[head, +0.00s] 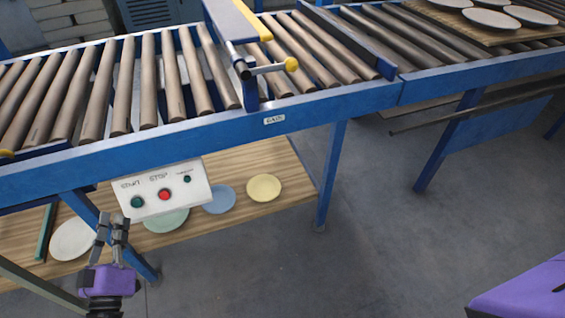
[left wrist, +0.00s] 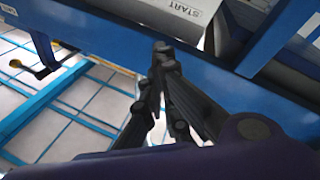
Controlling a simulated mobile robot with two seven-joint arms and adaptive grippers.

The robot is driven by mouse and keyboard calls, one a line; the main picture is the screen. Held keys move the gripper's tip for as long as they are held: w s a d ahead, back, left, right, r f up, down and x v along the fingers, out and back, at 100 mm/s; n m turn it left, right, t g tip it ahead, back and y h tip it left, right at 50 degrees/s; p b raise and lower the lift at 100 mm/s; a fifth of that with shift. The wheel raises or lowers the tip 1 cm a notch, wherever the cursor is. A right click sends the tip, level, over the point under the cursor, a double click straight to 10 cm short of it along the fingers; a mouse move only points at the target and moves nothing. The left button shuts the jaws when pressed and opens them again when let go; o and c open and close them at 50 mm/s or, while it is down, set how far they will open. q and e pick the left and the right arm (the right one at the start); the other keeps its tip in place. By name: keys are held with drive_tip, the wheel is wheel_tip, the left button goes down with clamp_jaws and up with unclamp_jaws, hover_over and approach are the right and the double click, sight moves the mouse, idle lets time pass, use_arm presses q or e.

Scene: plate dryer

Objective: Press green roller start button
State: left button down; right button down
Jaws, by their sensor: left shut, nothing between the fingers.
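The white control panel (head: 150,186) hangs on the near side of the conveyor frame in the head view. Its green start button (head: 138,202) is at the left under the START label, with the red stop button (head: 165,195) beside it. My left gripper (head: 111,222) is shut and empty, pointing up, below and left of the green start button in the picture. In the left wrist view the shut fingertips (left wrist: 162,50) show against blue frame; no button is visible there.
The blue roller conveyor (head: 300,110) runs across above the panel. A wooden shelf (head: 295,180) below holds several plates, including a yellow plate (head: 263,188) and a blue plate (head: 219,199). A blue leg (head: 331,175) stands at the right; grey floor is open in front.

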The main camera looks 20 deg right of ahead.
sight(137, 202)
use_arm(q)
drive_tip(key=shift+w+d+f+b, duration=0.1)
drive_tip(key=shift+w+f+b, duration=0.65)
drive_tip(key=shift+w+b, duration=0.45)
drive_tip(key=shift+w+f+b, duration=0.75)
drive_tip(key=shift+w+b, duration=0.2)
drive_tip(key=shift+w, duration=0.4)
drive_tip(key=shift+w+d+f+b, duration=0.1)
drive_tip(key=shift+w+f+b, duration=0.65)
drive_tip(key=shift+w+b, duration=0.45)
drive_tip(key=shift+w, duration=0.1)
drive_tip(key=shift+w+f, duration=0.2)
drive_tip(key=shift+w, duration=0.1)
